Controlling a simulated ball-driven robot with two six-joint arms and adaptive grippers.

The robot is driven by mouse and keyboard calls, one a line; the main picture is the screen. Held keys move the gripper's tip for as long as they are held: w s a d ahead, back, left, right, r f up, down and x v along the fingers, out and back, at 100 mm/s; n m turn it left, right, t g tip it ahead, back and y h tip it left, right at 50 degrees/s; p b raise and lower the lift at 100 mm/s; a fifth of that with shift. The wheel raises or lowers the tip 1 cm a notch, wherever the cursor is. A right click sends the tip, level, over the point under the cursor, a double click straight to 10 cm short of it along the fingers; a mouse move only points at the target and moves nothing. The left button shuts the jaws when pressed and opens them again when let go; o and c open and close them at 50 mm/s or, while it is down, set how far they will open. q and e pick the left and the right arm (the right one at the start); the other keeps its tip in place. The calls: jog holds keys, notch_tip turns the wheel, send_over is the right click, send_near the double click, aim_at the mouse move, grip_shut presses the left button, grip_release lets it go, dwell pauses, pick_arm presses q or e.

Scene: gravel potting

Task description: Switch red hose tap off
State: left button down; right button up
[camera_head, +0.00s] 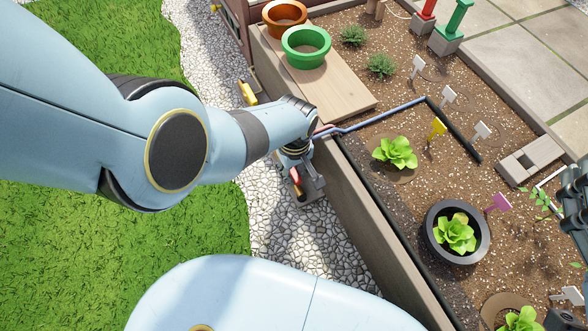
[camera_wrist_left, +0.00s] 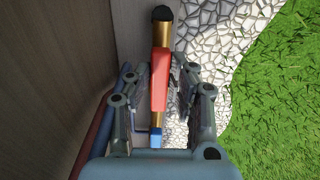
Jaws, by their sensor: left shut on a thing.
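The red hose tap (camera_wrist_left: 159,78) shows in the left wrist view as a red bar between brass parts, with a black end at the top and a blue piece below. In the head view, a small red part of it (camera_head: 296,177) shows among the fingers, beside the planter wall. My left gripper (camera_head: 300,188) points down over the gravel strip. In the left wrist view its fingers (camera_wrist_left: 163,88) stand on both sides of the red part, shut on it. Dark links at the right edge of the head view look like my right gripper (camera_head: 575,205), cut off by the frame.
The planter wall (camera_head: 365,220) runs close beside my left gripper. Red (camera_wrist_left: 88,142) and blue (camera_wrist_left: 106,112) hoses lie along the wall. A yellow part (camera_head: 247,92) sits farther along the wall. Plants, labels, and green (camera_head: 306,62) and orange pots stand above.

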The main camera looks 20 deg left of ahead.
pick_arm(q)
jog(key=c, duration=1.2)
grip_release()
